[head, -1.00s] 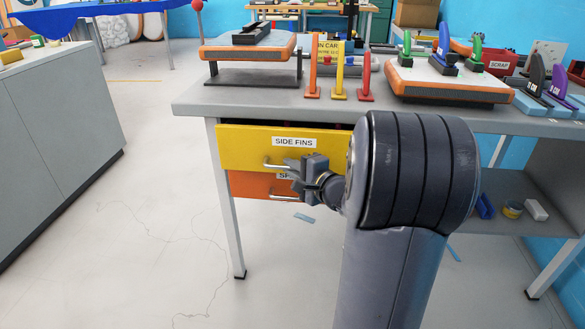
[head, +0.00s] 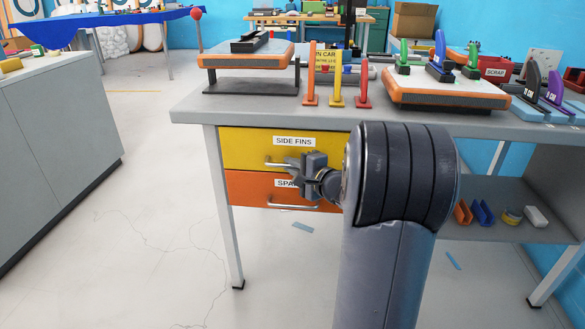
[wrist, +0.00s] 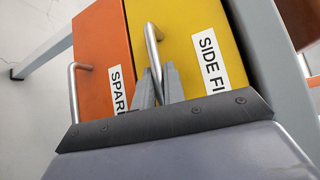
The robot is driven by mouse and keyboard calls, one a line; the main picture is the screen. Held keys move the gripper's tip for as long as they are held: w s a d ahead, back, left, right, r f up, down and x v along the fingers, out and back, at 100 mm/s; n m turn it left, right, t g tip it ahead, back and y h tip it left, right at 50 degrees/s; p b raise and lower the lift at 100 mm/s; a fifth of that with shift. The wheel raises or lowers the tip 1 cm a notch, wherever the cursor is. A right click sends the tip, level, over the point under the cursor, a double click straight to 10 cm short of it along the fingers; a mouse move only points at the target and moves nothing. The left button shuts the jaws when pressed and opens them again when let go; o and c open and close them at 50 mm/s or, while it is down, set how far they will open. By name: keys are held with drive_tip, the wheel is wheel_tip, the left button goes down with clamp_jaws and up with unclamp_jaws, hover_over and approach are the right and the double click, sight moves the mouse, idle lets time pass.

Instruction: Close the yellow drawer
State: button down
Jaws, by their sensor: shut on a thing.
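The yellow drawer (head: 240,150), labelled SIDE FINS, is under the grey workbench. Its front looks about level with the orange drawer below, and no open gap shows above it. My gripper (head: 291,163) is at the drawer's metal bar handle (head: 272,163), with the fingers closed on it. In the wrist view the yellow front (wrist: 200,25) is close ahead, and the gripper fingers (wrist: 158,84) meet around the lower end of the handle (wrist: 152,42). My arm hides the right part of the drawer in the head view.
The orange drawer (head: 245,187) has its own bar handle just below. The workbench top (head: 260,112) overhangs the drawers and carries colored fins and foam boards. A bench leg (head: 228,220) stands at the left. A grey cabinet (head: 60,130) is farther left, with clear floor between.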

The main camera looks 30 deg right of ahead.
drive_tip(key=c, duration=1.5)
unclamp_jaws()
drive_tip(key=shift+w+d+r, duration=0.1)
drive_tip(key=shift+w+d, duration=0.05)
drive_tip(key=shift+w, duration=0.05)
drive_tip(key=shift+s+r, duration=0.1)
drive_tip(key=shift+s, duration=0.05)
drive_tip(key=v, duration=0.3)
drive_tip(key=p+v, duration=0.1)
drive_tip(key=v, duration=0.3)
drive_tip(key=p+v, duration=0.1)
drive_tip(key=v, duration=0.2)
drive_tip(key=shift+s+f, duration=0.25)
drive_tip(key=shift+s, duration=0.05)
